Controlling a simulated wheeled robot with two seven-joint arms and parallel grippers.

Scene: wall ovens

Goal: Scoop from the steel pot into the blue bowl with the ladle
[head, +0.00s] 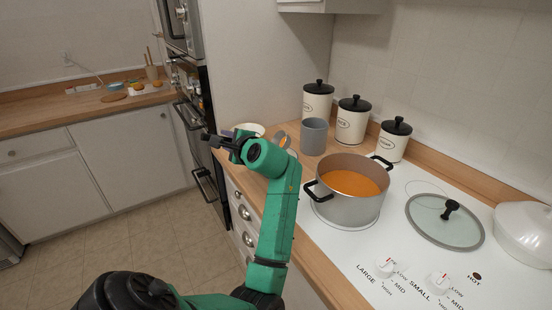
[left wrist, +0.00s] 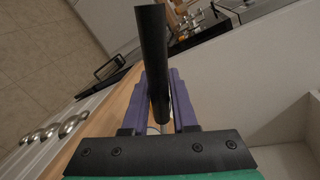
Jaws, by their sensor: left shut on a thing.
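The steel pot (head: 345,208) stands on the white stove at the right, uncovered, with orange contents inside. My left gripper (head: 212,139) is raised in front of the oven column and the counter's left end, well left of the pot. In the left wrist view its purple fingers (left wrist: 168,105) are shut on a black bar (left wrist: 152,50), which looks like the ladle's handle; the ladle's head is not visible. A pale bowl (head: 250,128) stands on the counter just behind the gripper, partly hidden; I cannot tell that it is blue. My right gripper is not in view.
A grey cup (head: 314,137) and several white canisters with black lids (head: 352,121) stand behind the pot. A glass lid (head: 440,225) lies on the stove right of it. Wall ovens (head: 187,95) rise left of the counter. A white lidded dish (head: 523,235) is far right.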

